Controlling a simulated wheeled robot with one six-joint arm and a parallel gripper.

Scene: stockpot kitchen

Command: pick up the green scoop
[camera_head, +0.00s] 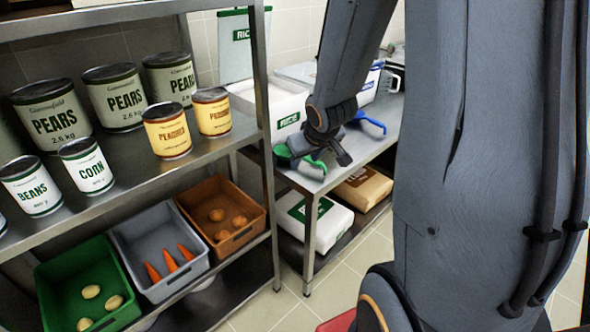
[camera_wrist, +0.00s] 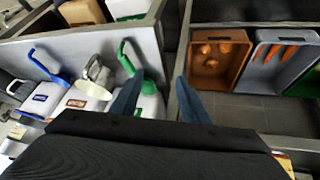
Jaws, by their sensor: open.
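The green scoop (camera_head: 284,152) lies on the steel table in front of the white rice bin, partly hidden by my gripper (camera_head: 331,158). In the wrist view the green scoop (camera_wrist: 128,57) shows its curved handle beyond the left fingertip and its body behind the fingers. My gripper (camera_wrist: 157,88) is open, its two blue-grey fingers spread apart. Its fingers hang just above the table next to the scoop; I cannot tell whether they touch it. Nothing is seen held between them.
A blue scoop (camera_head: 371,122) lies farther back on the steel table (camera_head: 385,106). White rice bin (camera_head: 262,101) stands close behind my gripper. The shelf rack at left holds cans and vegetable crates (camera_head: 238,240). A metal-handled scoop (camera_wrist: 97,75) shows between the green and blue ones.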

